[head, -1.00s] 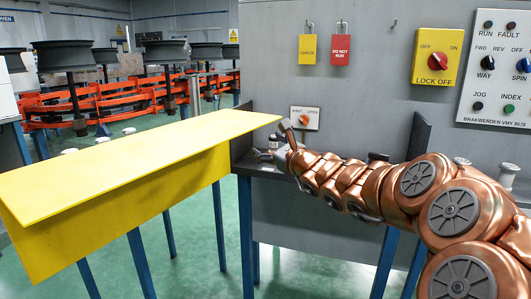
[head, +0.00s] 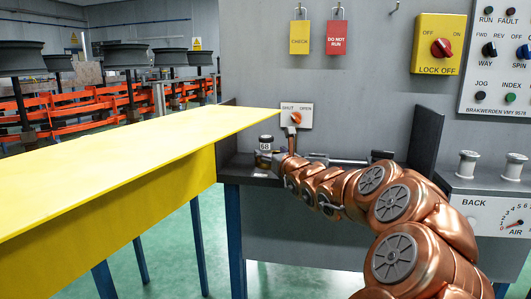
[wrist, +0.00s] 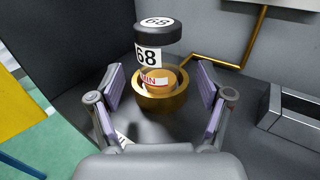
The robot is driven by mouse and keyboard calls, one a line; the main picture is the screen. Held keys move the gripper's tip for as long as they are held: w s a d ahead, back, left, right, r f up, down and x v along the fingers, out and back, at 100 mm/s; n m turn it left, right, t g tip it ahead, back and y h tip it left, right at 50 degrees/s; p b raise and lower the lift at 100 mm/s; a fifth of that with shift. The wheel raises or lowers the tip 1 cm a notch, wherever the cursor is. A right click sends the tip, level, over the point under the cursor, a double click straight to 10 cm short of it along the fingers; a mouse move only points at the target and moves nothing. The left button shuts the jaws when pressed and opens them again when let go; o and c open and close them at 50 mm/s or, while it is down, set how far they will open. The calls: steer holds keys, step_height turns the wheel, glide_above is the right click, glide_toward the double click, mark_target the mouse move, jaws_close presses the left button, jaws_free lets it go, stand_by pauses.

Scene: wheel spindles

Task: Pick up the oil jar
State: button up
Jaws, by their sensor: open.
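The oil jar, with a dark cap and a white label marked 68, stands upright on the grey shelf at the corner beyond the yellow board (head: 265,148). In the wrist view the jar (wrist: 147,58) has a clear lower part with orange contents, and its base sits inside a brass ring-shaped cup (wrist: 160,98). My gripper (wrist: 160,76) is open, with its two padded fingers spread to either side of the jar and cup. No finger visibly touches the jar. In the head view the gripper is mostly hidden by my copper arm.
A long yellow board (head: 110,170) lies left of the shelf. A brass pipe (wrist: 225,60) runs behind the cup, and a grey metal block (wrist: 292,115) lies to its right. A dark upright plate (wrist: 75,70) stands close on the left. A SHUT/OPEN switch (head: 296,116) is on the wall.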

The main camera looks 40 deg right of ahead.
mark_target(269, 152)
steer(key=shift+x, duration=2.15)
steer(key=c, duration=1.3)
